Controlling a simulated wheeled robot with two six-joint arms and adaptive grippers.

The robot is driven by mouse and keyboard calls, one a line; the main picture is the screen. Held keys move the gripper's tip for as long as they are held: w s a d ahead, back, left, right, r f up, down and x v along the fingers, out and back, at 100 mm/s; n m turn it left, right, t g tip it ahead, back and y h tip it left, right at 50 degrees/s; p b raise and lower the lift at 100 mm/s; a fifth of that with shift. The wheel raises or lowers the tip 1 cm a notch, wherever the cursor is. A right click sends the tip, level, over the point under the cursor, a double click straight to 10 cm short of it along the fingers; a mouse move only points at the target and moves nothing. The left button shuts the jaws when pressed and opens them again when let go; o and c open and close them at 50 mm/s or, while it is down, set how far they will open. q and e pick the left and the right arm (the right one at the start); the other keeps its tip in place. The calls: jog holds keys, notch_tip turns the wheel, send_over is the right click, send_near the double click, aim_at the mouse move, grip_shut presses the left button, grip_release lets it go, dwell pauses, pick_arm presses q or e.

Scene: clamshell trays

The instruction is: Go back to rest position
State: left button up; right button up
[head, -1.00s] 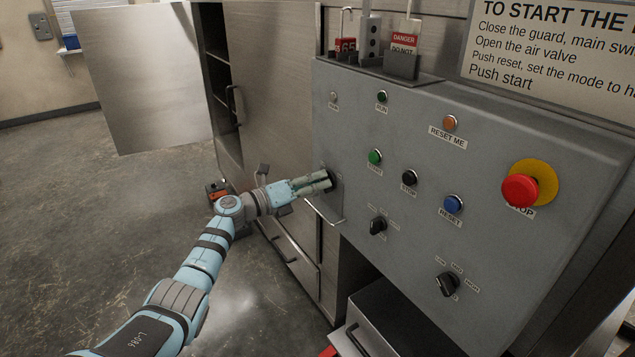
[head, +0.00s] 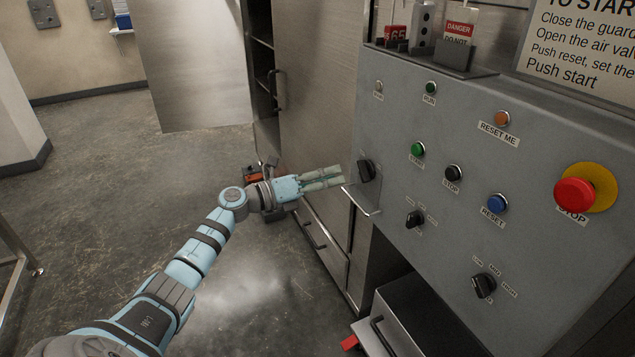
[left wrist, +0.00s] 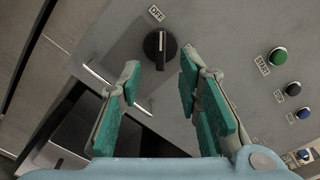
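My left gripper (head: 336,178) is in front of the left edge of the grey control panel (head: 455,120), just left of a black rotary switch (head: 367,171). The left wrist view shows my left gripper (left wrist: 158,85) with its two green-padded fingers apart and nothing between them. Beyond the fingertips is the black switch (left wrist: 160,46) with an OFF label above it, its knob upright. A gap shows between the fingers and the switch. My right gripper is in neither view.
The panel carries green (head: 418,149), black (head: 453,172) and blue (head: 496,203) buttons and a red stop button (head: 575,195). A metal handle (head: 362,201) sticks out below the switch. An open metal door (head: 195,65) stands at the back left.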

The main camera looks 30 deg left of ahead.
pick_arm(q)
jog(key=v, duration=0.4)
jog(key=shift+s+a, duration=0.15)
jog(key=shift+s, duration=0.2)
